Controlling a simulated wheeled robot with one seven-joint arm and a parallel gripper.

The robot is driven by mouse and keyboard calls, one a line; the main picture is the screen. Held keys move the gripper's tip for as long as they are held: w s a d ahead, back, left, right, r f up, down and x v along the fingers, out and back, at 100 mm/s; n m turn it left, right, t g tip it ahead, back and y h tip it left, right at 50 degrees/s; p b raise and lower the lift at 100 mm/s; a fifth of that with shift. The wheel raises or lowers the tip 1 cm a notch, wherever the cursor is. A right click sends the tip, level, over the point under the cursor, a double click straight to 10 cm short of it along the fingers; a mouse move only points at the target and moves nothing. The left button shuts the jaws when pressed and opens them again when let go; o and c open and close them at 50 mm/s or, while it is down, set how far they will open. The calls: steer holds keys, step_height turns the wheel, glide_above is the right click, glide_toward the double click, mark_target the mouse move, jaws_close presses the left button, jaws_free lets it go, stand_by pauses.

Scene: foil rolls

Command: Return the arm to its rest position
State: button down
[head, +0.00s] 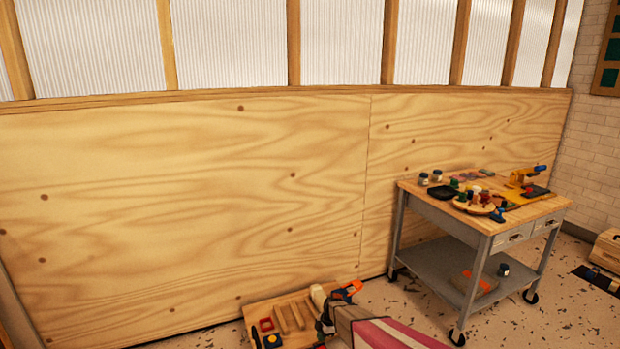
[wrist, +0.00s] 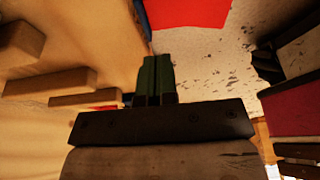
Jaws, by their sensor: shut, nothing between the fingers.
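In the wrist view my gripper (wrist: 155,72) shows as two dark green fingers side by side, shut with nothing between them. It points away over a light wooden surface and the speckled floor. A bright red flat thing (wrist: 188,12) lies beyond the fingertips; I cannot tell the distance between them. No foil roll can be clearly made out in either view.
A wheeled cart (head: 437,262) with jars, a round board and tools on top stands at the right. A wooden tray (head: 262,312) with small items sits low by the plywood wall (head: 190,215). Wooden blocks (wrist: 45,83) lie left of my gripper.

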steer(key=shift+r, duration=0.85)
